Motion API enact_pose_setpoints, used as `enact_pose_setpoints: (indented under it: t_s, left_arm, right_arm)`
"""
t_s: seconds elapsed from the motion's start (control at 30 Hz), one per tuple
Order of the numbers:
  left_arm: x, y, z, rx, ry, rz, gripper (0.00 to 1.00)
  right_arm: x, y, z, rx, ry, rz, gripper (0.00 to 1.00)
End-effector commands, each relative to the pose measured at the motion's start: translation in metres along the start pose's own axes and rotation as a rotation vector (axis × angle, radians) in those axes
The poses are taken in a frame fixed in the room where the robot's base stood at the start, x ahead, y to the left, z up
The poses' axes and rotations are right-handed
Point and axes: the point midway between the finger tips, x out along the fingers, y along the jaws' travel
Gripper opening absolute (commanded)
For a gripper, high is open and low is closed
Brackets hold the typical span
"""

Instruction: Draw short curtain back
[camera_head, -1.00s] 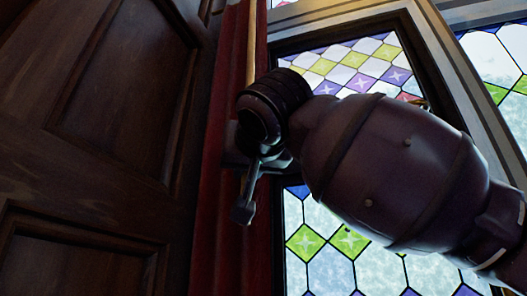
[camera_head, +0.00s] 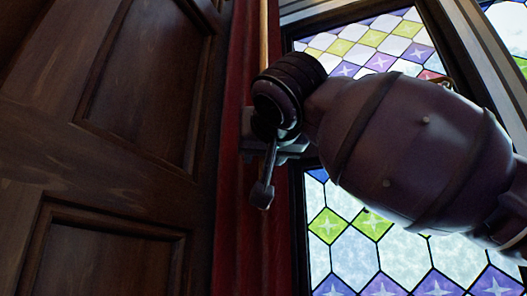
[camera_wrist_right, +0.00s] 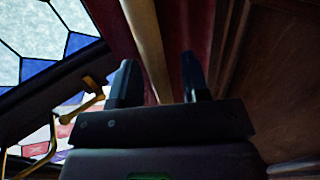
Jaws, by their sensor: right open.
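The short curtain (camera_head: 236,75) is a narrow dark red strip of cloth hanging between the dark wood panelling and the window in the head view. A pale tan pole (camera_head: 263,35) runs upright along it. My right gripper (camera_head: 260,158) is in front of the curtain, with its fingers open. In the right wrist view, the two dark fingertips (camera_wrist_right: 158,75) stand apart, with the tan pole (camera_wrist_right: 148,45) and red cloth (camera_wrist_right: 188,50) showing between and beyond them. I cannot tell whether a finger touches the cloth. My right wrist hides part of the curtain and pole. My left gripper is not in view.
Dark wood panelling (camera_head: 150,85) fills the left of the head view. A stained-glass window (camera_head: 345,250) in a dark frame is behind my right arm. A brass handle (camera_wrist_right: 93,98) sticks out by the window in the right wrist view.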

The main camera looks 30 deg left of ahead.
Motion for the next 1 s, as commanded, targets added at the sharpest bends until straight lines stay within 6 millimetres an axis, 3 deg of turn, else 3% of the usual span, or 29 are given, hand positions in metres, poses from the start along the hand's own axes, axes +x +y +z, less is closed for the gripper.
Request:
enact_pose_setpoints:
  t_s: [0.17, 0.6, 0.8, 1.0]
  left_arm:
    - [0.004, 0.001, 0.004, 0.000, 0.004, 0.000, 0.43]
    - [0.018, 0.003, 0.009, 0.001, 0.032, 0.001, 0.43]
    - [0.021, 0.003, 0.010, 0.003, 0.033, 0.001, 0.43]
    - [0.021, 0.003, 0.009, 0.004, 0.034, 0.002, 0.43]
  right_arm:
    - [-0.016, 0.000, 0.001, -0.001, 0.002, 0.000, 0.42]
    - [-0.090, 0.000, 0.002, 0.000, 0.002, -0.001, 0.42]
    - [-0.105, 0.000, 0.001, 0.000, 0.000, 0.000, 0.42]
    - [-0.107, 0.000, 0.000, 0.000, 0.000, 0.000, 0.42]
